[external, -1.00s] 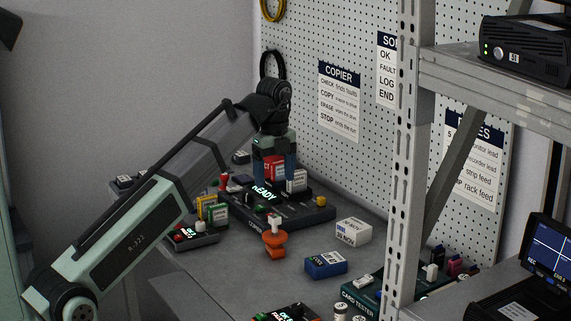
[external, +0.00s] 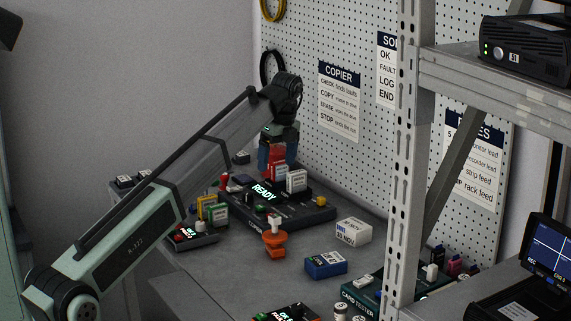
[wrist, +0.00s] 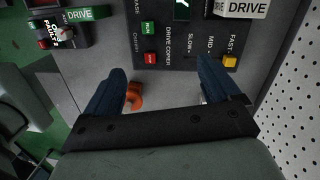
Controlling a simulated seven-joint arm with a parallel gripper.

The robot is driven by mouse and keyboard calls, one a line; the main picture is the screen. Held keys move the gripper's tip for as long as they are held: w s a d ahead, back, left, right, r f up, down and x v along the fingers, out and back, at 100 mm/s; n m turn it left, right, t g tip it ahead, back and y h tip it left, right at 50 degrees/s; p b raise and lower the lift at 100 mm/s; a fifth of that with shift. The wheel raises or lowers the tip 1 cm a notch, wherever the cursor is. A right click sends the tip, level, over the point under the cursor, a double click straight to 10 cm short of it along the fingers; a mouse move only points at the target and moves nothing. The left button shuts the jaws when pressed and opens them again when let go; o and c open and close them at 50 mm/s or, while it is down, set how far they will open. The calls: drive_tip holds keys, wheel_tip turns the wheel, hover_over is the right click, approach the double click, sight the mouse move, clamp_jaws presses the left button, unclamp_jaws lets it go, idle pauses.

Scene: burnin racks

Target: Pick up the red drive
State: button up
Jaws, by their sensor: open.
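The red drive (external: 277,161) stands upright at the back of the dark drive copier (external: 316,213), left of a white drive (external: 297,181). My gripper (external: 277,162) is open. In the external view its blue fingers appear on either side of the red drive's upper part; I cannot tell whether they touch it. In the wrist view the open fingers (wrist: 162,78) have no drive visible between them, and the red drive does not show there. The copier (wrist: 185,52) and white drive (wrist: 240,8) appear beyond the fingertips.
An orange post (external: 275,243) stands in front of the copier. A blue box (external: 325,265) and white box (external: 353,231) lie to the right. Left is a small tester (external: 190,237) beside upright yellow and green drives (external: 209,210). The pegboard (external: 340,75) rises close behind.

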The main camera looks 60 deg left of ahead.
sight(280, 162)
drive_tip(key=w+a+r+m+t+y, duration=0.15)
drive_tip(key=w+a+y, duration=0.25)
drive_tip(key=w+a, duration=0.7)
drive_tip(key=shift+g, duration=0.25)
drive_tip(key=x, duration=0.7)
drive_tip(key=shift+f, duration=0.4)
drive_tip(key=shift+s+x, duration=0.2)
drive_tip(key=shift+x, duration=1.1)
drive_tip(key=shift+s+x, duration=0.15)
drive_tip(key=shift+x, duration=1.15)
drive_tip(key=c, duration=1.1)
